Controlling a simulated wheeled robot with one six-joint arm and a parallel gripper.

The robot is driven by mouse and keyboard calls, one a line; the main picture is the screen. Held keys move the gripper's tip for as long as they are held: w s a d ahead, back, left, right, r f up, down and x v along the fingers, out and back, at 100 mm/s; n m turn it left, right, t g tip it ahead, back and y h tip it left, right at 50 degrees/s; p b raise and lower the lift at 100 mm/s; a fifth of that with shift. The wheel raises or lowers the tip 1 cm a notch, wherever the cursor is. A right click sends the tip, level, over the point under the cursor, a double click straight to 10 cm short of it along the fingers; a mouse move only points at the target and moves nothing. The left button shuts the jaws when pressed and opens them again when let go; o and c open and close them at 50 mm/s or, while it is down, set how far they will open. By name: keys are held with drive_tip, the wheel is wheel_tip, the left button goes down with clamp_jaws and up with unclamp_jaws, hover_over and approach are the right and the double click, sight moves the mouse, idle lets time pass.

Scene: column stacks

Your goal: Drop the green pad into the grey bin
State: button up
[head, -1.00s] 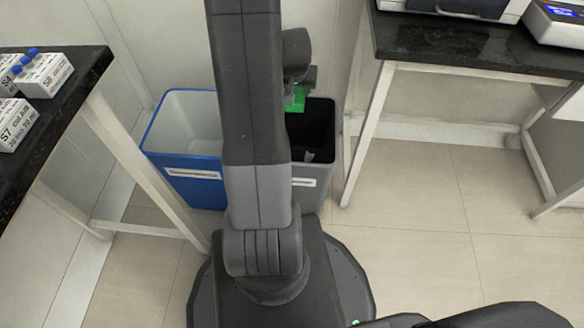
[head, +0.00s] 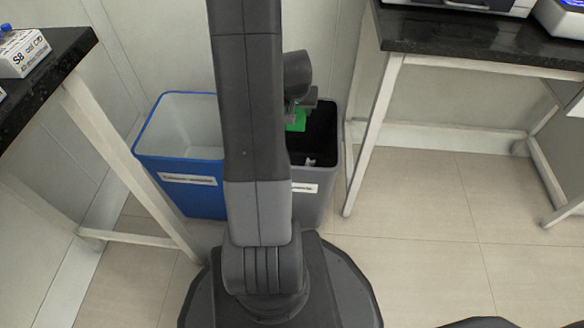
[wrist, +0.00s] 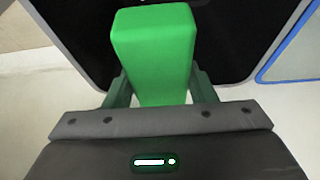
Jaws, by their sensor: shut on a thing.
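The green pad (wrist: 155,45) is a green block held between the two fingers of my gripper (wrist: 150,88) in the wrist view. In the head view the pad (head: 295,121) shows as a small green patch at the opening of the grey bin. My gripper is shut on it. The grey bin (head: 309,210) stands on the floor, partly hidden behind my arm, with a white label and a dark inside. In the wrist view its rim (wrist: 80,62) runs around the dark opening beyond the pad. Something small and pale lies inside the bin.
A blue bin (head: 190,202) with a white label stands just left of the grey one. A dark-topped table (head: 480,40) is at the right, and another table (head: 45,75) with white boxes (head: 22,55) is at the left. The floor at the right is open.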

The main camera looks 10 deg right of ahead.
drive_tip(key=o, duration=1)
drive_tip(key=shift+r, duration=0.1)
drive_tip(key=p+v, duration=0.5)
drive_tip(key=v, duration=0.8)
drive_tip(key=shift+s+r, duration=0.2)
drive_tip(key=shift+r, duration=0.1)
drive_tip(key=b+x, duration=0.5)
drive_tip(key=x, duration=0.9)
drive_tip(key=shift+s, duration=0.1)
wheel_tip(320, 180, up, 4)
drive_tip(key=p, duration=0.3)
drive_tip(key=shift+f, duration=0.15)
drive_tip(key=shift+r+p, duration=0.6)
drive_tip(key=shift+r, duration=0.25)
